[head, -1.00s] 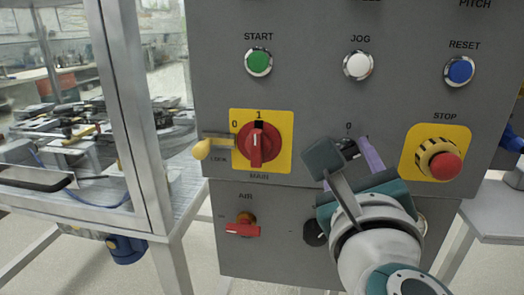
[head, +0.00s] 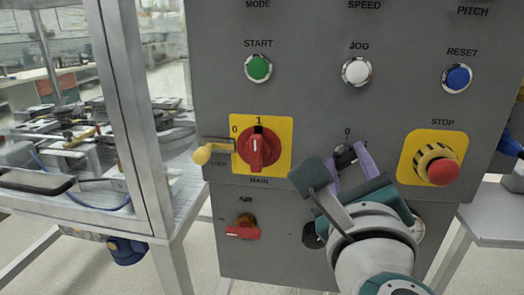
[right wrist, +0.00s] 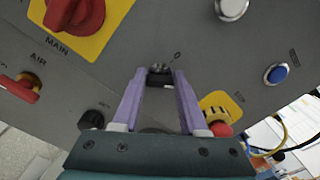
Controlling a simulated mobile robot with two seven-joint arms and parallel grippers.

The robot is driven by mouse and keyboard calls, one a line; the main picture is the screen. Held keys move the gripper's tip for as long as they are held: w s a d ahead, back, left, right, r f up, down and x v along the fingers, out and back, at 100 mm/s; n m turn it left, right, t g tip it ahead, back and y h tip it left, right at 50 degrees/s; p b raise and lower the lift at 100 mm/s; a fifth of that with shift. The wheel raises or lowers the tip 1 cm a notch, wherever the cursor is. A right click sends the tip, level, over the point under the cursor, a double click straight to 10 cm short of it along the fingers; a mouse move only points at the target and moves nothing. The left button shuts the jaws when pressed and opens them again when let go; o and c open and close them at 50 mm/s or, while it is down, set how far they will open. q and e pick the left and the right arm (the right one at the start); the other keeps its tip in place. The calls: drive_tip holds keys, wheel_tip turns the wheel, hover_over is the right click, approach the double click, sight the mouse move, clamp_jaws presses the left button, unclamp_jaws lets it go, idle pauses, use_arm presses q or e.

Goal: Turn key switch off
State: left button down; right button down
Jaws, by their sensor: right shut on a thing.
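The key switch (head: 345,155) is a small dark and metal piece on the grey panel, below a 0 mark and left of the STOP button. It also shows at the fingertips in the right wrist view (right wrist: 159,76). My right gripper (head: 347,164) has its two purple fingers on either side of the key, shut on it. The fingers (right wrist: 159,80) reach up to the panel in the wrist view. The gripper partly covers the key, and I cannot tell its exact angle. My left gripper is not in view.
The red MAIN switch (head: 258,150) sits on a yellow plate to the left, with a yellow padlock (head: 204,154) beside it. The red STOP button (head: 442,171) is close on the right. A red AIR valve (head: 243,231) and a black knob (head: 312,236) are below.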

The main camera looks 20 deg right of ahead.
drive_tip(key=shift+r+n+p, duration=0.15)
drive_tip(key=shift+n+p, duration=0.75)
drive_tip(key=shift+n, duration=0.3)
drive_tip(key=n+p, duration=0.2)
drive_tip(key=n, duration=0.1)
drive_tip(key=shift+n, duration=0.3)
drive_tip(key=n, duration=0.1)
drive_tip(key=n+p, duration=0.2)
drive_tip(key=shift+a+f+n, duration=0.1)
drive_tip(key=shift+f+n, duration=0.15)
drive_tip(key=shift+n, duration=0.65)
drive_tip(key=shift+c, duration=2.2)
unclamp_jaws()
